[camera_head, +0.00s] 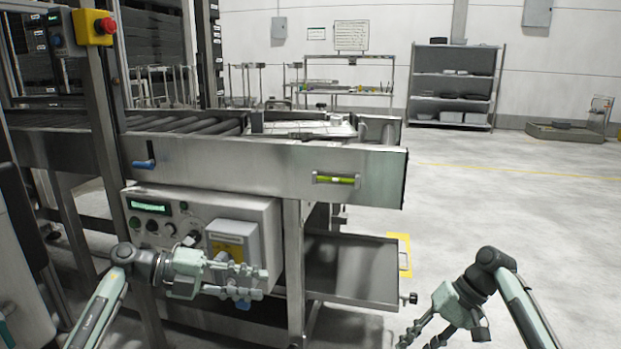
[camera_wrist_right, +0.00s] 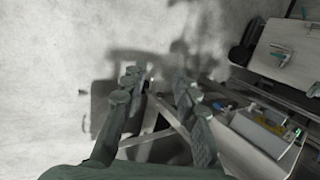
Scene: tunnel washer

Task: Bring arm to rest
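My left gripper (camera_head: 262,283) is in front of the washer's control panel (camera_head: 165,222), at the lower left of the head view. Its two fingers point right with a gap between them, and nothing is held. My right gripper (camera_head: 418,343) is at the bottom of the head view, right of the lower tray. It points down and to the left. In the right wrist view its fingers (camera_wrist_right: 157,92) are spread apart and empty, with floor and shadows beyond them.
The steel conveyor frame (camera_head: 270,165) with rollers fills the left. A lower tray (camera_head: 350,290) juts out beneath it. A red emergency button on a yellow box (camera_head: 100,26) is at upper left. Open floor (camera_head: 500,220) lies to the right, with a shelf rack (camera_head: 455,85) behind.

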